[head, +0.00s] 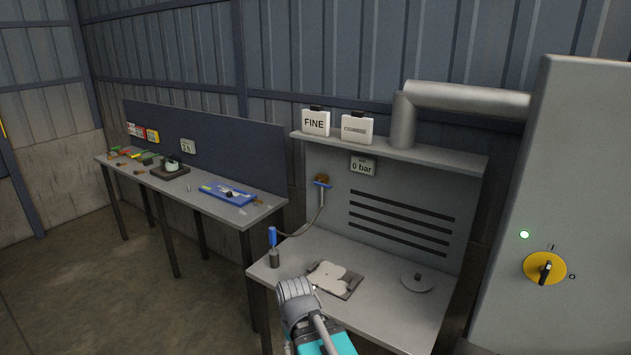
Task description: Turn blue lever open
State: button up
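The blue lever (322,184) is on a small valve on the back panel of the right-hand workbench. It looks roughly level, lying across the valve, with a brownish fitting above it. A hose runs down from the valve to a blue-handled tool (272,238) standing upright at the bench's left edge. A small display (362,167) to the right of the lever reads 0 bar. Part of my arm shows at the bottom middle, in front of the bench and well below the lever. No gripper fingers can be seen, and nothing of mine touches the lever.
A dark plate with pale pieces (337,278) and a grey disc (417,284) lie on the bench. A shelf (390,148) with two white boxes overhangs the panel. A grey cabinet (570,200) with a yellow rotary switch stands right. A long table (215,213) stands left.

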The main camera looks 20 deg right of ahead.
aim_at(317, 183)
jog(key=z, duration=0.25)
jog(key=i, duration=1.05)
jog(key=z, duration=0.4)
